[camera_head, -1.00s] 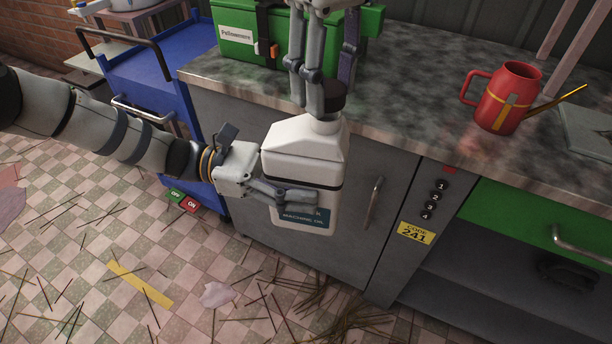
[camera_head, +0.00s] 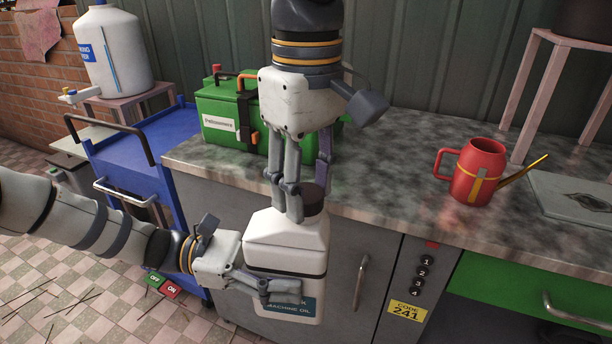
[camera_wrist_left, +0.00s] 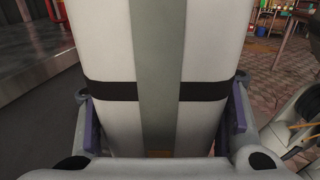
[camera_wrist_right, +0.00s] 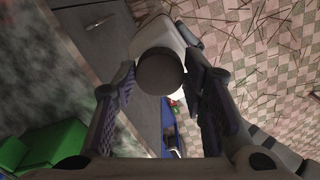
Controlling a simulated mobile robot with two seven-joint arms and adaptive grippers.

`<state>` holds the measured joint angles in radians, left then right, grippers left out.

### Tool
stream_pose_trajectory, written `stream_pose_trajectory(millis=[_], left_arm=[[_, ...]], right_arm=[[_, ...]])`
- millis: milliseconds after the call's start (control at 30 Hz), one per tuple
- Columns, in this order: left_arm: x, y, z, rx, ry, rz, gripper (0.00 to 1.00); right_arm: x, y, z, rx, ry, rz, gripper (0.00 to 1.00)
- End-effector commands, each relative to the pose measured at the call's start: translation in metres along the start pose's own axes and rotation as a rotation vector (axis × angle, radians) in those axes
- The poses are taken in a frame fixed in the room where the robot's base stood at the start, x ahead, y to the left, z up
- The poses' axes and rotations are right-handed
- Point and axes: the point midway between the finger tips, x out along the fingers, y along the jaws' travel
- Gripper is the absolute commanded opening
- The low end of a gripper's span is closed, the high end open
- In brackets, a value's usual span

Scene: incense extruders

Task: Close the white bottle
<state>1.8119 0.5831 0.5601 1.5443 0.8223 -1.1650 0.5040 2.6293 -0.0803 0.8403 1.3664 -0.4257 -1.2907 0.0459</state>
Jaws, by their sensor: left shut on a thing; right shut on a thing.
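The white bottle (camera_head: 285,240), with a dark label band reading machine oil, is upright in front of the counter in the head view. My left gripper (camera_head: 272,286) is shut around its body from the side; in the left wrist view the bottle (camera_wrist_left: 160,60) fills the space between the fingers. A dark round cap (camera_head: 314,198) is at the bottle's top. My right gripper (camera_head: 300,200) points down from above and is shut on the cap, which also shows between its fingers in the right wrist view (camera_wrist_right: 160,72). I cannot tell whether the cap is seated; the neck is hidden.
The counter (camera_head: 390,205) is behind the bottle, with a green box (camera_head: 222,112) and a red watering can (camera_head: 480,172) on it. A blue cart (camera_head: 150,140) stands at left. A cabinet door handle (camera_head: 361,276) is close to the bottle's right.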

Motion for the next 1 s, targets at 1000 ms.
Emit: stream_pose_trajectory(millis=[1000], left_arm=[[0.000,0.000,0.002,0.003,-0.003,0.000,0.00]], right_arm=[[0.010,0.000,0.000,0.029,0.002,0.003,0.28]])
